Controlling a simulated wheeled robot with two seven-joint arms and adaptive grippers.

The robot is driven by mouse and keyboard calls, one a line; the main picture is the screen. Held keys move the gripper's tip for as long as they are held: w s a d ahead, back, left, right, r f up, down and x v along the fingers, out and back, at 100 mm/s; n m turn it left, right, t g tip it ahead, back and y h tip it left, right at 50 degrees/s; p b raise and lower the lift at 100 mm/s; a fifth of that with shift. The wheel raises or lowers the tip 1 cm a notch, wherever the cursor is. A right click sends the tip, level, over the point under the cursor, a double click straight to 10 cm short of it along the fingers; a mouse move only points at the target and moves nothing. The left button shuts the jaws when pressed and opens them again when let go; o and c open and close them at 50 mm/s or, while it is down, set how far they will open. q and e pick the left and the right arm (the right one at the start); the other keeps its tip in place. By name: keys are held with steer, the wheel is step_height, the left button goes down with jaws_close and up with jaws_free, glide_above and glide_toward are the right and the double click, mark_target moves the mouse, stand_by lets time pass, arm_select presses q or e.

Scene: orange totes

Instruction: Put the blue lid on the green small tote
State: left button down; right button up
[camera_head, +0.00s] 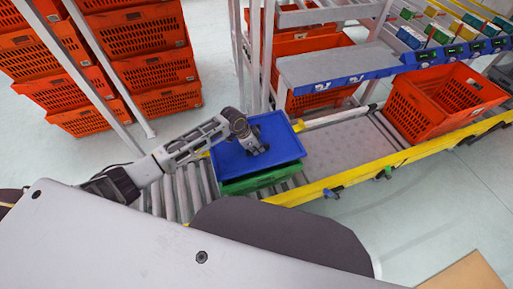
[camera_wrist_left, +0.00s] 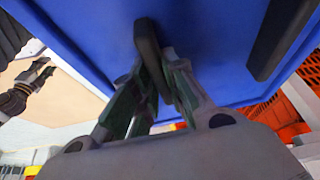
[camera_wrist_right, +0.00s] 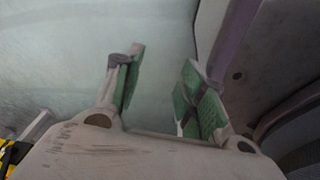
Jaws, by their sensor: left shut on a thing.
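The blue lid (camera_head: 284,143) is over the green small tote (camera_head: 252,183) on the roller conveyor. Only the tote's front side shows below the lid's near edge; the rest is hidden. I cannot tell whether lid and tote touch. My left gripper (camera_head: 258,148) is on top of the lid, left of its middle. In the left wrist view the left gripper (camera_wrist_left: 158,75) is shut on a dark handle of the blue lid (camera_wrist_left: 212,45).
An orange tote (camera_head: 440,105) stands farther right on the conveyor, past a bare grey plate (camera_head: 350,140). The conveyor's yellow edge (camera_head: 330,184) runs along the near side. A grey shelf (camera_head: 335,66) with a blue front is behind. Orange totes (camera_head: 150,70) are stacked at the left.

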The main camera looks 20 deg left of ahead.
mark_target(257, 156)
arm_select(q)
steer(key=shift+f+b, duration=0.2)
steer(key=shift+b, duration=0.1)
steer(key=shift+f+b, duration=0.35)
steer(key=shift+b, duration=0.1)
steer(key=shift+f+b, duration=0.3)
steer(key=shift+b, duration=0.15)
steer(key=shift+f+b, duration=0.3)
steer(key=shift+f, duration=0.7)
steer(key=shift+f+b, duration=0.45)
steer(key=shift+f, duration=1.05)
arm_select(e)
steer(key=w+a+r, duration=0.5)
steer(key=w, duration=0.3)
steer(key=shift+w+a, duration=0.15)
steer(key=shift+w, duration=0.05)
steer(key=shift+s, duration=0.1)
